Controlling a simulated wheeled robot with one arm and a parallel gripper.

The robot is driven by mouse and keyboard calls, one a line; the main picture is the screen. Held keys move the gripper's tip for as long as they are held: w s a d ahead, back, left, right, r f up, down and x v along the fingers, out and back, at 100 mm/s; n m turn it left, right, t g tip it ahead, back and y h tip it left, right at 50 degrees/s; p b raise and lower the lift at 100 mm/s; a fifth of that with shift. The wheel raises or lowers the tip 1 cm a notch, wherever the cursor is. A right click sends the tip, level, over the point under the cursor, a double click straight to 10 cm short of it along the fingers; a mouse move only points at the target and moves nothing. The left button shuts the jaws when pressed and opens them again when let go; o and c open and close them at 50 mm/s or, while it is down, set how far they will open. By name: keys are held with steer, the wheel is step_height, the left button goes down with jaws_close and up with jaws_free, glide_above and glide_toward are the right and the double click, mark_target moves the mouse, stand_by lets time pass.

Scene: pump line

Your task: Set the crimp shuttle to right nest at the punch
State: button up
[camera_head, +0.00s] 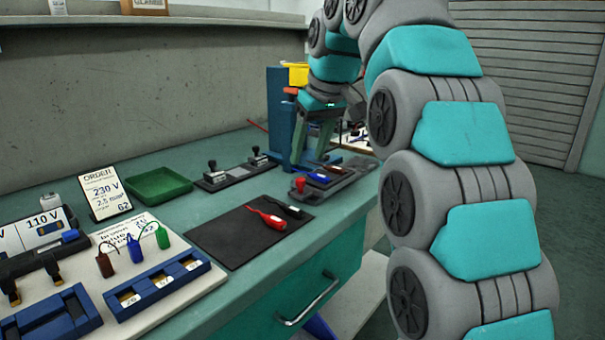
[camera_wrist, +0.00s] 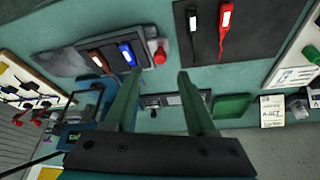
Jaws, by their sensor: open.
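A grey sliding unit with a red knob (camera_head: 299,184), which I take for the crimp shuttle, sits on a dark base at the bench's right end. A blue piece (camera_head: 320,179) and a brown piece lie on it; in the wrist view the blue piece (camera_wrist: 127,54) lies between the brown piece (camera_wrist: 97,57) and the red knob (camera_wrist: 160,55). The blue column (camera_head: 280,110), seemingly the punch, stands behind, partly hidden by my arm. My gripper (camera_wrist: 158,75) is open and empty, its fingertips above the bench near the red knob, apparently not touching it. The nests are unclear.
A black mat (camera_head: 238,236) with a red and a black tool lies in front. A green tray (camera_head: 158,186) and a dark fixture (camera_head: 236,172) with two clamps stand behind. The order card (camera_head: 105,193) reads 230 V. Terminal boards fill the left.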

mark_target(301, 179)
steer(key=shift+x, duration=3.25)
steer(key=shift+c, duration=0.3)
jaws_close()
